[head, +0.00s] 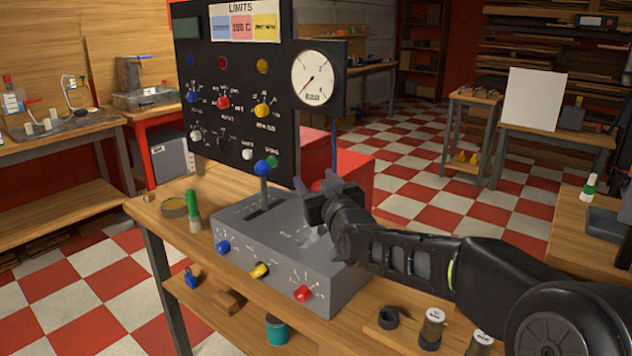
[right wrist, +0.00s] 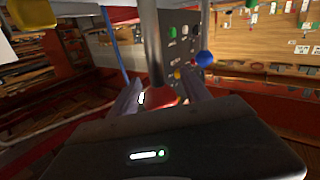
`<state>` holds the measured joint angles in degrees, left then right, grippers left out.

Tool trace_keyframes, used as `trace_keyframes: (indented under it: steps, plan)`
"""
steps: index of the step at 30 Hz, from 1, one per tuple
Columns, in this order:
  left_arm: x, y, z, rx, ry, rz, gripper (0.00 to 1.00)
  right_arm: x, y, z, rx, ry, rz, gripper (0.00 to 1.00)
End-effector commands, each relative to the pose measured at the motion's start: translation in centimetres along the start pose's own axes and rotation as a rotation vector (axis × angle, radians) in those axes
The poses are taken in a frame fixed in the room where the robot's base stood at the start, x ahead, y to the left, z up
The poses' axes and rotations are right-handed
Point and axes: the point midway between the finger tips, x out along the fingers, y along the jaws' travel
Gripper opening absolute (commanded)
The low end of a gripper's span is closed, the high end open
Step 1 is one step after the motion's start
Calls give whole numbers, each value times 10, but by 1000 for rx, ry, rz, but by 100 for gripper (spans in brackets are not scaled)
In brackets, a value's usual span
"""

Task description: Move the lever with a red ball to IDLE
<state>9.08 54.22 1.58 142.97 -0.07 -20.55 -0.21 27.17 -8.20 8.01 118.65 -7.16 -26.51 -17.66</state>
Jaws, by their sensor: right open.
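A grey control box (head: 285,250) sits on the wooden bench in the head view. A lever with a blue ball (head: 263,168) rises from its slot. My right gripper (head: 318,188) is open over the right part of the box. In the right wrist view, which looks upside down, a thick grey lever rod (right wrist: 151,45) comes down between the spread fingers of my right gripper (right wrist: 158,95). I cannot read the lever's markings.
A black panel (head: 235,110) with knobs and a round gauge (head: 313,77) stands behind the box. Blue, yellow and red knobs (head: 303,293) are on the box's front.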

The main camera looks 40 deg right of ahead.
Motion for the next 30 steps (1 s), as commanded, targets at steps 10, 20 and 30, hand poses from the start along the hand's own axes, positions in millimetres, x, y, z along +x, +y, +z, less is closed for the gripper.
trace_keyframes:
  steps: [10,20,30]
  plan:
    - [0,0,0,0,0,0,36,0,0,0,0,0,0,36]
    - [0,0,0,0,0,0,36,0,0,0,0,0,0,9]
    - [0,0,0,0,0,0,36,0,0,0,0,0,0,0]
